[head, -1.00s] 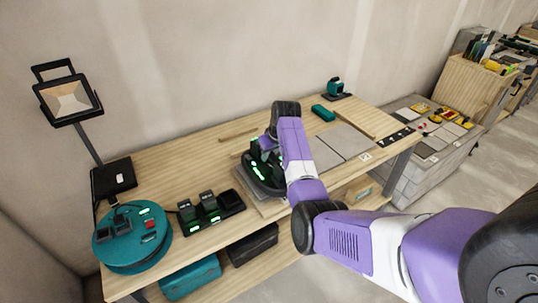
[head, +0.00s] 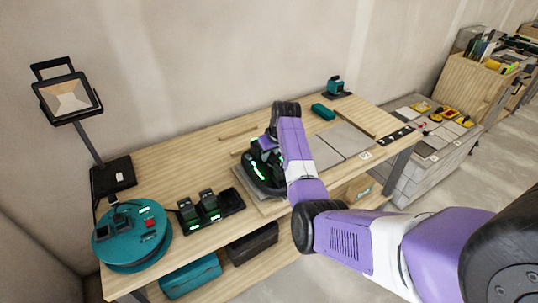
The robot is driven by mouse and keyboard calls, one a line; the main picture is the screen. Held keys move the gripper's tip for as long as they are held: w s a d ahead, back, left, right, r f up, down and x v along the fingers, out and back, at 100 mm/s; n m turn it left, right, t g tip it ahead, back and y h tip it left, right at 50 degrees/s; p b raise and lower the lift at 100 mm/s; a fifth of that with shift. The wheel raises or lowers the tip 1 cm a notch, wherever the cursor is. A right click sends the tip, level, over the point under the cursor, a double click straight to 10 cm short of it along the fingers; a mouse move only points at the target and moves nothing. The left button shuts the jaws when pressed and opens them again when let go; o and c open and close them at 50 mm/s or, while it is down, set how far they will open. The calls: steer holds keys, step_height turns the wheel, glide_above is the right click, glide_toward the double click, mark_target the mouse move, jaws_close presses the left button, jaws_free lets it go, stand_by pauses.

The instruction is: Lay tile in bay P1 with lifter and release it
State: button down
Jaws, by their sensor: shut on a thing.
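My gripper (head: 264,150) is at the middle of the workbench, partly hidden behind my forearm. It is shut on the tile lifter (head: 256,171), a dark tool with bright green lit parts. The lifter is low over a grey tile or slab (head: 240,177), whose edge shows at the left and front. I cannot tell whether the lifter touches it or holds it. Two grey tiles lie side by side to the right: one farther back (head: 348,138) and one nearer my arm (head: 324,156). I cannot make out bay P1's marking.
A teal reel (head: 132,240), a dark charger stand (head: 211,212) and a work lamp (head: 68,98) occupy the bench's left. A teal case (head: 322,112) and a small teal tool (head: 337,88) stand at the back right. Thin wooden strips (head: 238,132) lie behind the lifter.

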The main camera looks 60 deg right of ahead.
steer(key=shift+d+r, duration=0.1)
steer(key=shift+r, duration=0.1)
steer(key=c, duration=1.2)
jaws_free()
steer(key=shift+o, duration=0.2)
steer(key=shift+s+f, duration=0.1)
steer(key=shift+f, duration=0.25)
steer(key=shift+b+v, duration=0.35)
steer(key=shift+v, duration=3.75)
